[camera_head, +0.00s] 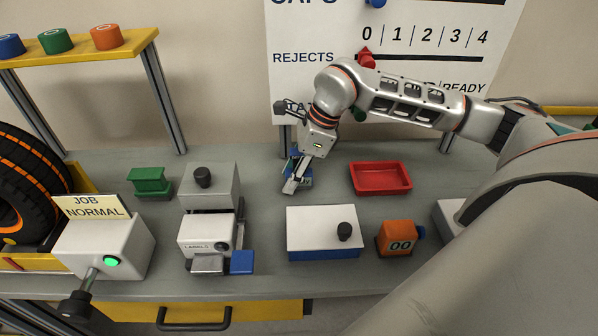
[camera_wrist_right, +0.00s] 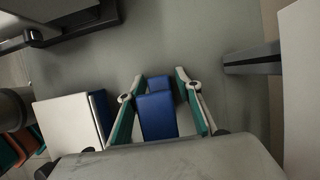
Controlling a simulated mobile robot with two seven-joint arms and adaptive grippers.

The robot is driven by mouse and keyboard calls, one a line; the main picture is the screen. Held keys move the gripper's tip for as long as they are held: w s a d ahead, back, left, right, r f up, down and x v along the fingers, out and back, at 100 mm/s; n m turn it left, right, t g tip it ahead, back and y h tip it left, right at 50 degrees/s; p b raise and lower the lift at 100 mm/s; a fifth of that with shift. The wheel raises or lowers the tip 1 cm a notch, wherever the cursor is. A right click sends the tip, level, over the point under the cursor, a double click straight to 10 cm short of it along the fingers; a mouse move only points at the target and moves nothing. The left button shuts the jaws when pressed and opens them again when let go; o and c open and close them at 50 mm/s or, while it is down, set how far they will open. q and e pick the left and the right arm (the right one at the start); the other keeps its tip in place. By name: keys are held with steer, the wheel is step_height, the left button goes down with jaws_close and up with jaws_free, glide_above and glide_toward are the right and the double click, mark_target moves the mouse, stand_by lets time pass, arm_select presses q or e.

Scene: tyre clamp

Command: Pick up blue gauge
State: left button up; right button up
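The blue gauge (camera_head: 305,180) stands on the grey bench toward the back, partly hidden behind my right gripper (camera_head: 291,186). In the right wrist view, a blue block-shaped body (camera_wrist_right: 157,115), which looks like the gauge, lies between the two fingers of my right gripper (camera_wrist_right: 162,78). The fingers are apart, one on each side of it. A narrow gap shows beside the right finger lower down, but contact at the tips is unclear. I cannot tell if they grip it. The gauge appears to rest on the bench. My left gripper is not in view.
A red tray (camera_head: 381,190) lies right of the gauge. In front are a white-topped blue box (camera_head: 310,222) with a black knob and an orange gauge (camera_head: 396,240). A grey-and-white label machine (camera_head: 207,232) and a green block (camera_head: 150,181) stand left. The printed board (camera_head: 318,95) rises behind.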

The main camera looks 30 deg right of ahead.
jaws_close()
steer(key=shift+r, duration=0.15)
step_height(320, 180, up, 20)
steer(key=p, duration=0.1)
stand_by(0.3)
steer(key=c, duration=0.6)
jaws_free()
steer(key=shift+a, duration=0.1)
steer(key=shift+c, duration=0.2)
